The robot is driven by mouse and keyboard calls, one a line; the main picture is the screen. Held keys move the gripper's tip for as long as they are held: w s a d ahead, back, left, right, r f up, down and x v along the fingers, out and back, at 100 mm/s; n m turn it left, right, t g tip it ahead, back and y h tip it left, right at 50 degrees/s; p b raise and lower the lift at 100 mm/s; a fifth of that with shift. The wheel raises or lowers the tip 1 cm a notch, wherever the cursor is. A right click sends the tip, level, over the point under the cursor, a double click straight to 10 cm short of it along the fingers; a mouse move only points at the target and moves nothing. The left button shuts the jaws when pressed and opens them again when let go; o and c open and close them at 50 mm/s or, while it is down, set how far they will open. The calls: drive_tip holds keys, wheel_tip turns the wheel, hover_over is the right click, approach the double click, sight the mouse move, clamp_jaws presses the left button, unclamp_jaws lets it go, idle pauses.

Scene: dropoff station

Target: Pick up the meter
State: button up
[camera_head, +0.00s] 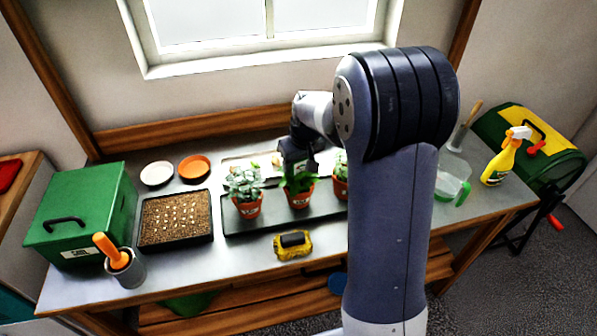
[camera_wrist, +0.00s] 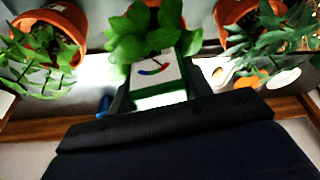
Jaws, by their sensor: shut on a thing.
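The meter (camera_wrist: 158,72) shows in the wrist view as a green-edged body with a white face, a coloured arc and a dark needle. My gripper (camera_wrist: 158,92) is shut on it, with dark fingers along its sides. Leaves of the middle plant (camera_wrist: 145,32) lie right against the meter; its lower end is hidden. In the head view my gripper (camera_head: 296,160) is just above and behind the middle potted plant (camera_head: 299,194). I cannot make out the meter there, nor tell whether it touches the soil.
Potted plants stand close on both sides, the left one (camera_head: 245,190) and the right one (camera_head: 341,178), on a dark tray (camera_head: 270,222). The window wall is behind.

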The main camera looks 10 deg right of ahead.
drive_tip(key=c, duration=0.4)
wheel_tip(320, 180, up, 10)
drive_tip(key=shift+r+b, duration=0.15)
drive_tip(key=shift+b, duration=0.25)
drive_tip(key=shift+r+p, duration=2.85)
drive_tip(key=shift+r, duration=0.55)
